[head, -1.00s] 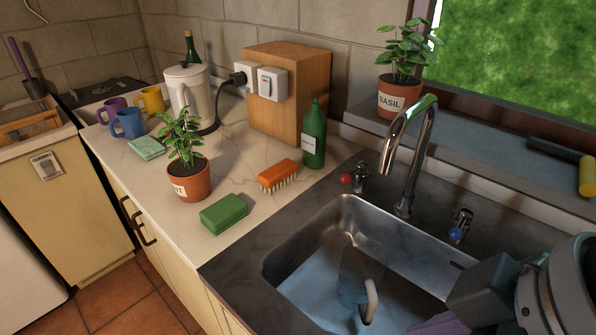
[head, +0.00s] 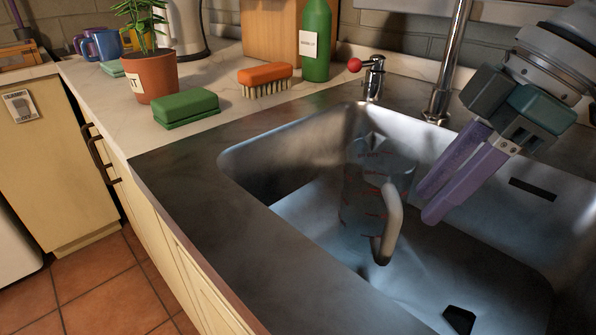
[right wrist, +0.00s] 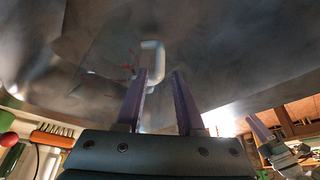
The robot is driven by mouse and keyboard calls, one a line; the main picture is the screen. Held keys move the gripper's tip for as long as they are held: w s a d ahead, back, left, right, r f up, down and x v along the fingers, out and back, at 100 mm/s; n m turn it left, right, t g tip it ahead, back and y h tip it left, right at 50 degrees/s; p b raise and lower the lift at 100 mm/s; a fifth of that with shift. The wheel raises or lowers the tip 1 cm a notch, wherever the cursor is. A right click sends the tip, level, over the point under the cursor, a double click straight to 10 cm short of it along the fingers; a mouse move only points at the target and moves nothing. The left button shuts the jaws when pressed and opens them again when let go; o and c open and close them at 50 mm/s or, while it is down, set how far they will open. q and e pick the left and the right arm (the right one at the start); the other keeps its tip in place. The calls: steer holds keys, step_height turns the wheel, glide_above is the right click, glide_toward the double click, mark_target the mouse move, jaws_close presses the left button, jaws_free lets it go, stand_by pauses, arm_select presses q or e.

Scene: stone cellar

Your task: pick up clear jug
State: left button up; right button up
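The clear jug (head: 372,180) stands in the sink, see-through with red measuring marks and a pale beige handle turned toward the right. My right gripper (head: 430,207) has purple fingers and is above the sink, just right of the handle and apart from it. In the right wrist view the fingers (right wrist: 160,72) are spread with nothing between them, and the jug's handle (right wrist: 155,57) shows beyond their tips. My left gripper (right wrist: 268,140) shows at the lower right of the right wrist view, away from the jug; its opening is unclear. It is not in the head view.
The metal sink (head: 290,215) has walls around the jug. The tap (head: 445,75) rises behind it, close to my right arm. A red-knobbed valve (head: 372,75), green bottle (head: 315,45), brush (head: 265,78), green sponge (head: 186,107) and potted plant (head: 150,75) stand beyond the left rim.

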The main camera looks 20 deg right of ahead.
mark_target(383, 261)
steer(key=b+x, duration=0.2)
steer(key=x, duration=0.7)
steer(key=shift+a+f, duration=0.15)
steer(key=shift+f, duration=0.05)
jaws_close()
steer(key=shift+r, duration=0.1)
stand_by(1.0)
